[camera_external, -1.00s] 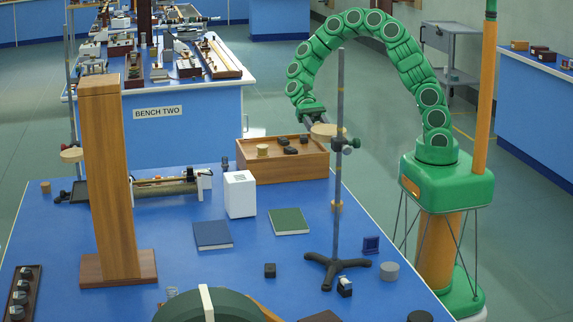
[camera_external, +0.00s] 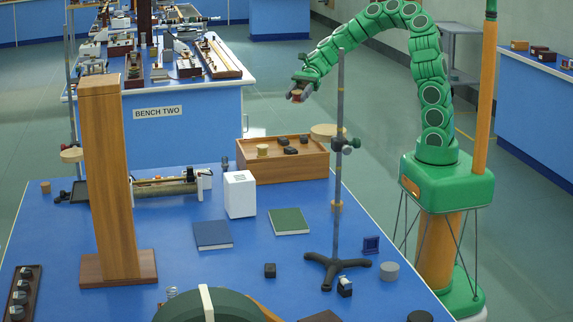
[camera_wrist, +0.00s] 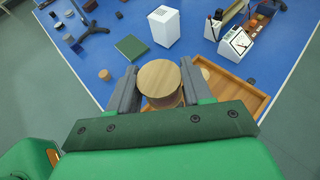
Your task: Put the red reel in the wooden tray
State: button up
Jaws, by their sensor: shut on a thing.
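My gripper (camera_external: 298,91) is shut on the red reel (camera_external: 297,96), high above the bench. A red side and a pale wooden end show on the reel in the external view. In the wrist view the reel's round wooden end (camera_wrist: 160,78) sits between my two fingers and hides most of its red part. The wooden tray (camera_external: 285,171) stands at the back of the blue bench, lower than my gripper and apart from it. In the wrist view the tray (camera_wrist: 236,94) shows partly behind the reel and my gripper. The tray holds a pale round piece and several dark pieces.
A retort stand (camera_external: 339,210) rises right of the tray, with a round wooden plate (camera_external: 326,131) near the tray's back right corner. A white box (camera_external: 239,194), a green book (camera_external: 289,221) and a tall wooden column (camera_external: 107,180) stand on the bench. Free air surrounds my gripper.

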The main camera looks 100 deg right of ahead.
jog(key=w+d+f, duration=0.1)
jog(key=w+f, duration=0.3)
jog(key=w+d+f, duration=0.1)
jog(key=w+f, duration=0.3)
jog(key=f, duration=0.1)
jog(key=w+d+f, duration=0.1)
jog(key=w+f, duration=0.3)
jog(key=shift+w+d+f, duration=0.2)
jog(key=shift+d+f, duration=0.1)
jog(key=shift+d, duration=0.1)
jog(key=shift+w+d+f, duration=0.15)
jog(key=shift+w+f, duration=0.4)
jog(key=shift+f, duration=1.6)
jog(key=o, duration=0.7)
jog(key=shift+f, duration=0.1)
jog(key=shift+o, duration=0.2)
